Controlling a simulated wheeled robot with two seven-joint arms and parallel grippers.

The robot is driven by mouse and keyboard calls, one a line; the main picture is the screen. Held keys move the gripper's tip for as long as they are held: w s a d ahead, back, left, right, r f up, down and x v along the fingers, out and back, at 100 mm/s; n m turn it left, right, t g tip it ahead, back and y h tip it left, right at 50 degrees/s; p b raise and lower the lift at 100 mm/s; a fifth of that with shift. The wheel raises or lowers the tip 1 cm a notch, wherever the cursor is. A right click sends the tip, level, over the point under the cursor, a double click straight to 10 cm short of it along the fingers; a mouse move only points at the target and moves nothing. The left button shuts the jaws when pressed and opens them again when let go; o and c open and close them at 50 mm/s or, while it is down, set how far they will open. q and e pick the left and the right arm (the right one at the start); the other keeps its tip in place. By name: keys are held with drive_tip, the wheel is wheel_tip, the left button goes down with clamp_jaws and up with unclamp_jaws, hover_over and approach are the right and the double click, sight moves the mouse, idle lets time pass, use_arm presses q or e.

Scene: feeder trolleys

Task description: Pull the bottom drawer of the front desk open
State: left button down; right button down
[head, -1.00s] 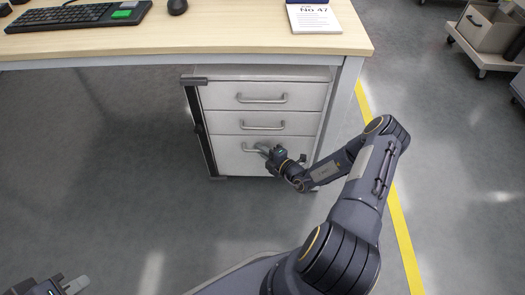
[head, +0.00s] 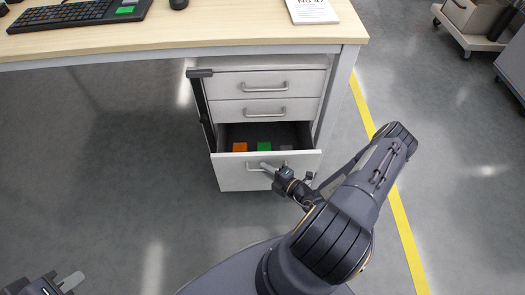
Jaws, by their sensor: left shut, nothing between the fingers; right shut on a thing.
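The front desk (head: 200,48) has a pale wood top and a white drawer unit beneath it. The bottom drawer (head: 235,178) is pulled partway out, and orange (head: 240,147), green (head: 264,146) and greyish (head: 286,147) items show inside. The two drawers above it are closed. My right gripper (head: 267,168) is shut on the bottom drawer's handle (head: 254,167), near its right end; the fingers hide part of the handle. My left gripper (head: 66,284) is shut and empty at the lower left corner, far from the desk.
A keyboard (head: 70,14), a mouse (head: 179,4) and a booklet (head: 312,10) lie on the desk top. A desk leg (head: 338,85) stands right of the drawers. A yellow floor line (head: 400,215) runs at right, with a trolley (head: 470,42) beyond. The floor at left is clear.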

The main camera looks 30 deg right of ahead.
drive_tip(key=s+a+p, duration=0.1)
drive_tip(key=s+a, duration=0.8)
drive_tip(key=s, duration=0.5)
drive_tip(key=shift+s, duration=0.35)
drive_tip(key=c, duration=1.8)
unclamp_jaws()
drive_tip(key=shift+o, duration=0.2)
drive_tip(key=p+v, duration=0.1)
drive_tip(key=v, duration=0.7)
drive_tip(key=shift+p, duration=0.3)
drive_tip(key=shift+w+r, duration=0.1)
